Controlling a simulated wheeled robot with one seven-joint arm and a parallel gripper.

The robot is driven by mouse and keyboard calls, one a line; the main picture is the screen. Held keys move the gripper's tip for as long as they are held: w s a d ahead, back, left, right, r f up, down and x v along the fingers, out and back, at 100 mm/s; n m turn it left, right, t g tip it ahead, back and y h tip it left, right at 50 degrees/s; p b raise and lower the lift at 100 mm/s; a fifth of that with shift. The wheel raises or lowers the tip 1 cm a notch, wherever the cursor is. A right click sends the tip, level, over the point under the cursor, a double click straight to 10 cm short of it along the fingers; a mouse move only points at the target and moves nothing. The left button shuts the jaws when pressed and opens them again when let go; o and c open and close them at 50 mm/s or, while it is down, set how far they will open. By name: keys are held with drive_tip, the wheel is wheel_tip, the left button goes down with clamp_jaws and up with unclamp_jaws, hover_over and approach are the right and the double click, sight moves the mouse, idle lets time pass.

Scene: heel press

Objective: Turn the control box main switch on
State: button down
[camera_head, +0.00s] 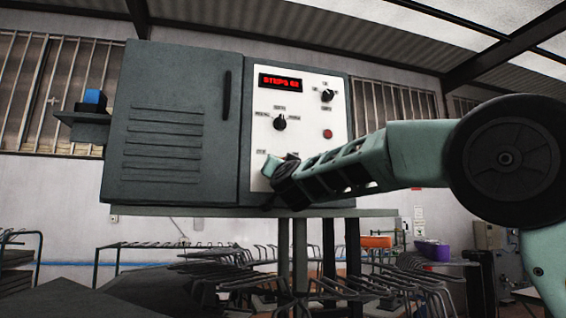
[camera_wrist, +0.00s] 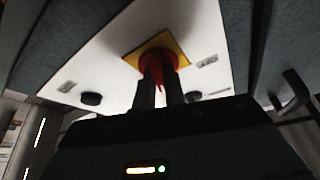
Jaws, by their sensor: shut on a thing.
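The control box is a dark grey cabinet (camera_head: 168,110) with a white panel (camera_head: 305,125) on its right. The main switch, a red knob (camera_wrist: 158,57) on a yellow square plate (camera_wrist: 132,60), shows in the wrist view. My gripper (camera_wrist: 160,82) has both fingers on the red knob, one on each side, and is shut on it. The fingers hide the knob's lower part, so I cannot tell its turn position. In the head view my gripper (camera_head: 277,170) is at the panel's lower left and hides the switch.
The panel holds a lit red display (camera_head: 280,82), a black selector (camera_head: 280,122), another black knob (camera_head: 327,95) and a red round button (camera_head: 327,134). The cabinet door has a dark handle (camera_head: 227,95). Metal racks (camera_head: 225,262) stand below.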

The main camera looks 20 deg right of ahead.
drive_tip(key=m+h+p, duration=0.1)
drive_tip(key=m, duration=0.2)
drive_tip(key=m+g+h+p, duration=0.1)
drive_tip(key=m, duration=0.2)
drive_tip(key=shift+a+m+g+h, duration=0.1)
drive_tip(key=shift+m+g+h, duration=0.2)
drive_tip(key=shift+h, duration=0.1)
drive_tip(key=shift+p, duration=0.3)
drive_tip(key=c, duration=1.5)
unclamp_jaws()
drive_tip(key=shift+o, duration=0.2)
drive_tip(key=b+v, duration=0.7)
drive_tip(key=v, duration=1)
drive_tip(key=shift+s, duration=0.2)
drive_tip(key=shift+a, duration=0.1)
